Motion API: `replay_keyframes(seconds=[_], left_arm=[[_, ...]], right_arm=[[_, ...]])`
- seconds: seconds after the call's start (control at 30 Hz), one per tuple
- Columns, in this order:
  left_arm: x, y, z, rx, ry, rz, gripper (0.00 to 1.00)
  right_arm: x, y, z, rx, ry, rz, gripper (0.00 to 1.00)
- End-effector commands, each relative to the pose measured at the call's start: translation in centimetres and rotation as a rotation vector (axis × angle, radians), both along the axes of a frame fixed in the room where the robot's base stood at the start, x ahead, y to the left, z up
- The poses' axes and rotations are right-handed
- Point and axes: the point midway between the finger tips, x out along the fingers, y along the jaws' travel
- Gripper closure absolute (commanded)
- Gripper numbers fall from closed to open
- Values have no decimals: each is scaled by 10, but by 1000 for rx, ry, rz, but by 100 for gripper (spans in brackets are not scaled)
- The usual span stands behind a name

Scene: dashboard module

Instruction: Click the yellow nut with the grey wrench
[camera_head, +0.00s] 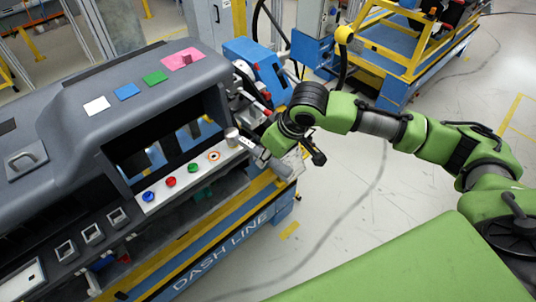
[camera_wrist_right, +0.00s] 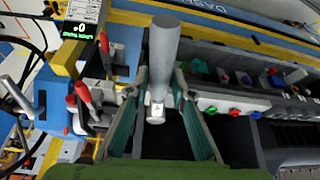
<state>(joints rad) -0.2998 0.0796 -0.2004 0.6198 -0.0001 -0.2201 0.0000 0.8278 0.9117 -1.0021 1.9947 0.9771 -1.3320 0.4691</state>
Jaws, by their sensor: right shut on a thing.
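The grey wrench (camera_wrist_right: 164,62) is a smooth rod held between the fingers of my right gripper (camera_wrist_right: 161,82), with a pale end low between them. In the head view its round grey head (camera_head: 232,137) is just above the right end of the white button strip. My right gripper (camera_head: 262,154) is beside the right end of the dashboard. A round yellow-orange ringed piece (camera_head: 214,156), likely the yellow nut, sits on the strip below and left of the wrench head. I cannot tell whether they touch. In the wrist view I cannot make out the nut. My left gripper is not in view.
The strip also bears green (camera_head: 192,168), red (camera_head: 171,181) and blue (camera_head: 148,196) buttons. The grey dashboard (camera_head: 60,100) has an open bay above the strip. Red-handled tools (camera_wrist_right: 82,92) are close to my gripper. The floor to the right (camera_head: 340,210) is clear.

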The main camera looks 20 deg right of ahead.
Motion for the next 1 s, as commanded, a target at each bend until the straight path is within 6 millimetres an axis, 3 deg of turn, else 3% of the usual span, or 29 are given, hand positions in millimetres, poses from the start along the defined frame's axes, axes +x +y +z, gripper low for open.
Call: replay_keyframes(seconds=[1.0], left_arm=[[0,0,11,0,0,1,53]], right_arm=[[-4,6,0,2,3,-37,100]])
